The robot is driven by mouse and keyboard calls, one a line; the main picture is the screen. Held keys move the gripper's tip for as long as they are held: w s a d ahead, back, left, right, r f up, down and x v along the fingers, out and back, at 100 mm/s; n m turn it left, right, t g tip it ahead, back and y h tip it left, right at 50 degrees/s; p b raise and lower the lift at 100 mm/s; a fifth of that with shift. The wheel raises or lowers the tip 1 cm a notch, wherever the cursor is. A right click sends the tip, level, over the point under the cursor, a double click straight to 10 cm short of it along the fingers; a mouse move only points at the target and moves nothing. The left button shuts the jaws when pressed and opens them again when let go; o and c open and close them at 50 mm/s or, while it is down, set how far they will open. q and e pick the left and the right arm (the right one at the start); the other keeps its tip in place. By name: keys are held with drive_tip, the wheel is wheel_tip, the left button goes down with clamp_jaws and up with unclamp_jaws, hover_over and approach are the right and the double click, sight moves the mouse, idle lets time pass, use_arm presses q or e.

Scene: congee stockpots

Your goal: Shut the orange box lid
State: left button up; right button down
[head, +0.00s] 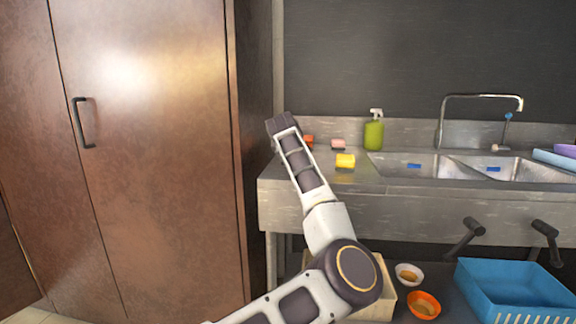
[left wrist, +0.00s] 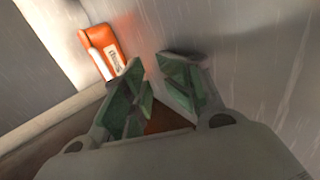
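A small orange piece (head: 307,141) shows at the left end of the steel counter, partly hidden behind my left arm. In the left wrist view an orange part with a white printed label (left wrist: 103,50) stands at upper left, just beyond the left finger. A darker orange-brown patch (left wrist: 166,117) shows between and below the fingers; I cannot tell how it joins the labelled part. My left gripper (left wrist: 152,66) has its green-padded fingers apart, with nothing clearly held between them. In the head view its fingertips are hidden. My right gripper is out of view.
A yellow sponge (head: 345,160), pink item (head: 338,144) and green spray bottle (head: 374,132) stand right of my arm, before the double sink (head: 410,166). A tall brown cabinet (head: 150,150) is at left. A blue basket (head: 515,290) and bowls (head: 424,305) sit below.

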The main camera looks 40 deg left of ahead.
use_arm(q)
drive_tip(key=shift+s+d+f, duration=0.3)
drive_tip(key=shift+s+d, duration=0.15)
drive_tip(key=shift+s, duration=0.4)
drive_tip(key=shift+s+d+f, duration=0.3)
drive_tip(key=shift+s+d, duration=0.2)
drive_tip(key=shift+s, duration=0.4)
drive_tip(key=shift+s+d+f, duration=0.3)
drive_tip(key=shift+s+d, duration=0.15)
drive_tip(key=shift+s, duration=0.4)
drive_tip(key=shift+s+d, duration=0.1)
drive_tip(key=shift+r+v, duration=0.15)
drive_tip(key=shift+v, duration=1.95)
drive_tip(key=shift+r+v, duration=0.15)
drive_tip(key=shift+v, duration=1.95)
drive_tip(key=shift+a, duration=0.25)
